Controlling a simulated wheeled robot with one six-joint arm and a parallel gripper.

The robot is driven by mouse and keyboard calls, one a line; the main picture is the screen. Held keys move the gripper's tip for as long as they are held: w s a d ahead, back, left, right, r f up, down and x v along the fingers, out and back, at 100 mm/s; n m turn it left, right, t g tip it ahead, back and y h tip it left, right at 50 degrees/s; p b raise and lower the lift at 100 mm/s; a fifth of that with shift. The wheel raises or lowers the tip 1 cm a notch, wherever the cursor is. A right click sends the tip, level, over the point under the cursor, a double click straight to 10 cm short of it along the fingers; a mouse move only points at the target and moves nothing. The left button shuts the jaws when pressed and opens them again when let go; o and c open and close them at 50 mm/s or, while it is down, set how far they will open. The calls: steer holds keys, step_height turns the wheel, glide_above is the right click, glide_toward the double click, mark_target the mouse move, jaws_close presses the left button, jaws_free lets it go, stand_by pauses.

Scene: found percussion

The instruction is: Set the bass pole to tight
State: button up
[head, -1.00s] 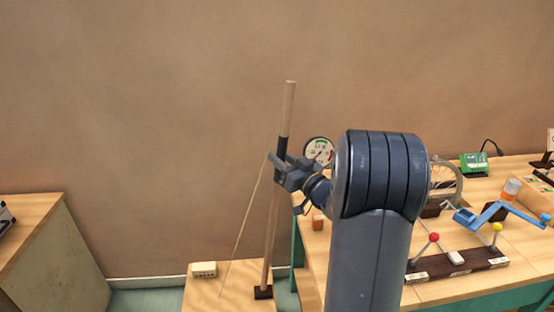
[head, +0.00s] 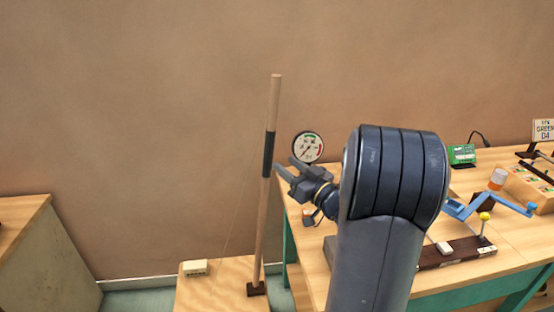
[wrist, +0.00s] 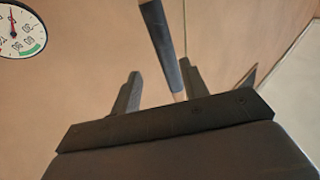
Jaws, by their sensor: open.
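The bass pole (head: 262,215) is a pale wooden stick with a black sleeve (head: 268,155). It stands in a dark foot, leaning slightly right at the top. A thin cord (head: 238,225) shows faintly to its left. In the wrist view the dark sleeve (wrist: 161,38) lies beyond and between the spread fingers (wrist: 160,76); contact cannot be judged.
A cream block (head: 194,268) lies on the low wooden platform (head: 215,293). The workbench (head: 317,260) at right holds a blue crank (head: 460,211), a yellow-topped stick (head: 484,217) and a green board (head: 461,154). My arm hides part of it. The wall left of the pole is clear.

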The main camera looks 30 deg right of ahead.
mark_target(269, 156)
steer(key=shift+v, duration=2.1)
steer(key=shift+w, duration=0.1)
steer(key=x, duration=0.7)
steer(key=p+x, duration=0.1)
steer(key=x, duration=0.3)
steer(key=shift+a, duration=0.35)
steer(key=shift+w+a, duration=0.2)
steer(key=shift+a, duration=0.35)
steer(key=shift+r, duration=0.1)
